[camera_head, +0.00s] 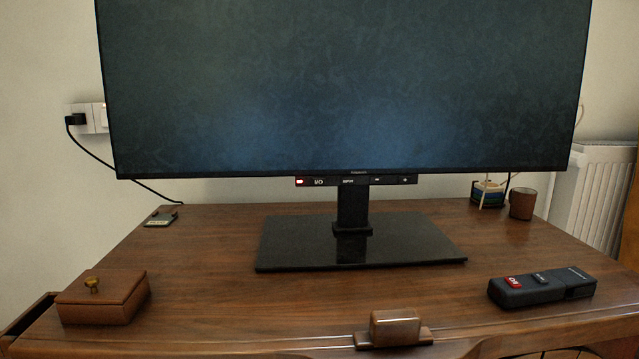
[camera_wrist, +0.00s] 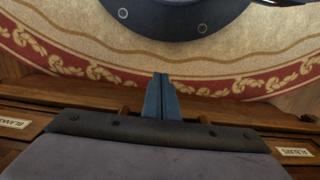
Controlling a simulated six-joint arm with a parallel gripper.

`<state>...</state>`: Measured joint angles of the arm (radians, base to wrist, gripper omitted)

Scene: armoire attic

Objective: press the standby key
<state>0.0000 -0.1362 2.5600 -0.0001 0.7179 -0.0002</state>
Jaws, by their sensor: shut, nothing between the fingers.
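A black remote (camera_head: 542,287) lies at the right front of the wooden desk top, with a red key (camera_head: 513,282) near its left end and a dark key (camera_head: 540,278) beside it. A large monitor (camera_head: 345,85) stands behind, its screen dark. A narrow control strip (camera_head: 357,181) under its lower edge carries a small red-lit spot at the left, an "I/O" mark (camera_head: 318,182) and other small marks. My gripper (camera_wrist: 161,78) shows in the wrist view, its blue-grey fingers together and empty, pointing over a patterned rug. It touches neither the remote nor the strip.
The monitor's flat base (camera_head: 360,255) fills the desk's middle. A lidded wooden box (camera_head: 103,297) is at left front, a wooden block (camera_head: 394,328) at the front edge, and a brown cup (camera_head: 522,203) at back right. The wrist view shows a rug (camera_wrist: 235,60) and labelled drawer fronts (camera_wrist: 297,151).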

